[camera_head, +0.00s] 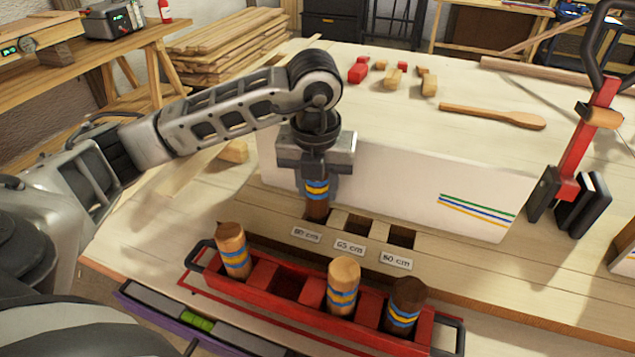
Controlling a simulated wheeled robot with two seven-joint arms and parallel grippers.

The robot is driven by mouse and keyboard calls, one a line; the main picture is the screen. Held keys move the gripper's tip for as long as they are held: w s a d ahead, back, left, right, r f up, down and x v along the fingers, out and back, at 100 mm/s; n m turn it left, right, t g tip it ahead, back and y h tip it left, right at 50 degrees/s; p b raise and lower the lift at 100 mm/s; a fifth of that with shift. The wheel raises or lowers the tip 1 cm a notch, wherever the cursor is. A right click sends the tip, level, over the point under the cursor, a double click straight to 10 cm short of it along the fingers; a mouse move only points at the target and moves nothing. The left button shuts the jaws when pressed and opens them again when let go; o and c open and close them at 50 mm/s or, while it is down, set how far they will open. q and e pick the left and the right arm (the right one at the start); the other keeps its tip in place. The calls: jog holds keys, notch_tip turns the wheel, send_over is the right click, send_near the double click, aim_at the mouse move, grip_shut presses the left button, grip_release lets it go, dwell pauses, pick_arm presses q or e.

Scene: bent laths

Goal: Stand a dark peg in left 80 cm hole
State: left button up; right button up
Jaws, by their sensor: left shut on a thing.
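My left gripper (317,178) is shut on a dark peg (317,207) with blue and yellow bands. The peg is upright over the left hole, behind the label reading 80 cm (305,235). I cannot tell how far its lower end is in the hole. The middle hole (357,224) behind the 65 cm label and the right hole (401,236) are empty. A red tray (265,272) in front holds another dark peg (404,305) at its right end, and two lighter pegs (342,283) (232,249). My right gripper is not in view.
A white board (400,185) with coloured stripes stands close behind the holes. A red and black clamp (575,165) stands at the right.

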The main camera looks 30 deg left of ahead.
pick_arm(q)
jog(key=shift+f+b, duration=1.05)
jog(key=shift+f, duration=0.2)
jog(key=o, duration=1.1)
